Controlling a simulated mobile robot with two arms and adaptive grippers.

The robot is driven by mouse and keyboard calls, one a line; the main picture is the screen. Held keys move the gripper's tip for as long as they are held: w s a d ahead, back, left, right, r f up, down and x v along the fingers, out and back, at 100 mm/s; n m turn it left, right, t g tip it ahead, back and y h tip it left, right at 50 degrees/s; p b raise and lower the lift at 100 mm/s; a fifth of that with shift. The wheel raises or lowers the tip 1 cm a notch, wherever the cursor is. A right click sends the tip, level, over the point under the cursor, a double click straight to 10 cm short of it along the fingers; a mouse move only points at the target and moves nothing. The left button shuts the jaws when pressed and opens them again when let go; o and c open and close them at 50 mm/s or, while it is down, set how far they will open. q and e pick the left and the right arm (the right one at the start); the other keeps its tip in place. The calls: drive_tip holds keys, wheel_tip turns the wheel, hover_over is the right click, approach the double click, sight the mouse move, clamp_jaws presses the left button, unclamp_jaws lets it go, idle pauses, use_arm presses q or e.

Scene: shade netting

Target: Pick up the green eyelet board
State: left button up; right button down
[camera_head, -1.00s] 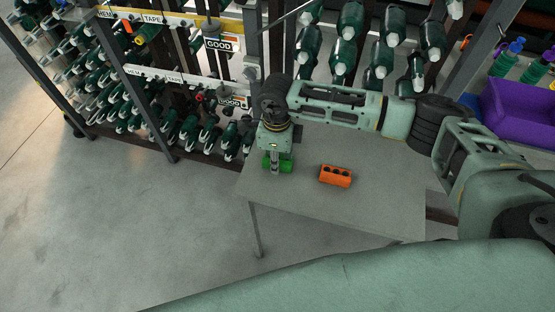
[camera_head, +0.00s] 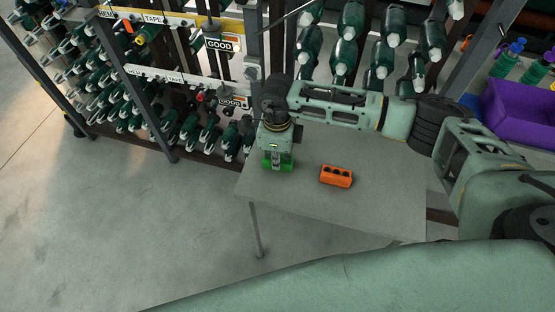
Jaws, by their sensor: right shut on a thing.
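The green eyelet board (camera_head: 287,165) is a small green block at the left part of the grey table (camera_head: 330,205). My right gripper (camera_head: 277,160) comes down from above and is shut on the green eyelet board. The gripper's fingers cover the board's middle, so only its ends show on both sides. I cannot tell whether the board touches the table or is slightly above it. My left gripper is not in view.
An orange block with dark holes (camera_head: 336,176) lies on the table just right of the green board. Racks of green bottle-like tools (camera_head: 200,132) stand behind and left. A purple bin (camera_head: 520,112) is at the right. The table's front is clear.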

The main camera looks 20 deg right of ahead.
drive_tip(key=shift+r, duration=0.45)
wheel_tip(320, 180, up, 3)
drive_tip(key=shift+w+f+b, duration=0.1)
drive_tip(key=shift+f+b, duration=0.1)
drive_tip(key=shift+b, duration=0.55)
drive_tip(key=s+a+r+b, duration=0.3)
drive_tip(key=s+a+r, duration=0.4)
drive_tip(key=s+r, duration=0.15)
drive_tip(key=s+d+r+n, duration=0.1)
drive_tip(key=d+n, duration=0.4)
drive_tip(key=n, duration=0.6)
drive_tip(key=s+d+r+n, duration=0.1)
drive_tip(key=s+d+n, duration=0.2)
drive_tip(key=n, duration=0.9)
drive_tip(key=d, duration=0.3)
drive_tip(key=shift+s+d+n, duration=0.2)
drive_tip(key=shift+s+n, duration=0.1)
